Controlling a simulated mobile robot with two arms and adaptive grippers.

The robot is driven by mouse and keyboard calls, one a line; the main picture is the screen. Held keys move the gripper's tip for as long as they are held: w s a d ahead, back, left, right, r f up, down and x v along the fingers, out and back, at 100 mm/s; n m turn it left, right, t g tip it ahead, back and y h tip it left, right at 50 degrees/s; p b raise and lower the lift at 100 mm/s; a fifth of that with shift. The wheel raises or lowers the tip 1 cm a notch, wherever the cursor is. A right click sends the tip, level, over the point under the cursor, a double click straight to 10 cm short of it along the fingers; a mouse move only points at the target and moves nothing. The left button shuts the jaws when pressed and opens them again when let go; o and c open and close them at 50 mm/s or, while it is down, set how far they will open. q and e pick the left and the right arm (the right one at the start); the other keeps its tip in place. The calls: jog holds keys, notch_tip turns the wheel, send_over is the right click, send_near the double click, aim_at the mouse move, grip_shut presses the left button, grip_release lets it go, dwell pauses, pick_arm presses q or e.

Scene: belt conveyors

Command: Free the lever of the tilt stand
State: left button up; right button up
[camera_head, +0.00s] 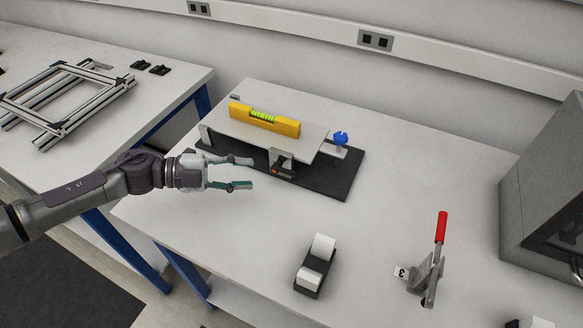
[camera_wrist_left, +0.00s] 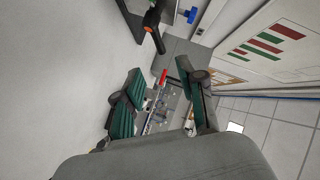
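The tilt stand has a black base (camera_head: 345,182) and a grey tilting plate (camera_head: 220,124) with a yellow spirit level (camera_head: 283,124) lying on it. A blue knob (camera_head: 341,138) stands at its right end. The stand's lever (camera_head: 281,172), dark with a bit of orange, is at the bracket on the front side. In the left wrist view a dark handle with an orange band (camera_wrist_left: 152,18), seemingly this lever, shows at the top, beyond the fingers. My left gripper (camera_head: 251,173) is open and empty, just left of the lever and apart from it. My right gripper is out of view.
A black tape dispenser (camera_head: 309,282) and a red-handled toggle clamp (camera_head: 440,228) stand on the table in front and to the right. A grey cabinet (camera_head: 540,170) stands at the right. Another table with a metal frame (camera_head: 60,95) is at the left. The table between stand and clamp is clear.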

aim_at(288, 174)
pick_arm(q)
jog(key=p+x, duration=0.2)
jog(key=x, duration=0.9)
jog(key=shift+w, duration=0.15)
jog(key=shift+d+f, duration=0.1)
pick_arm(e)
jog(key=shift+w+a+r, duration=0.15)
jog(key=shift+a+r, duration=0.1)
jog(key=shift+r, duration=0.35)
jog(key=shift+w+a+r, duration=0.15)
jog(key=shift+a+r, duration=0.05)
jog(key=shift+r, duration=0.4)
pick_arm(q)
jog(key=shift+c, duration=0.6)
grip_shut()
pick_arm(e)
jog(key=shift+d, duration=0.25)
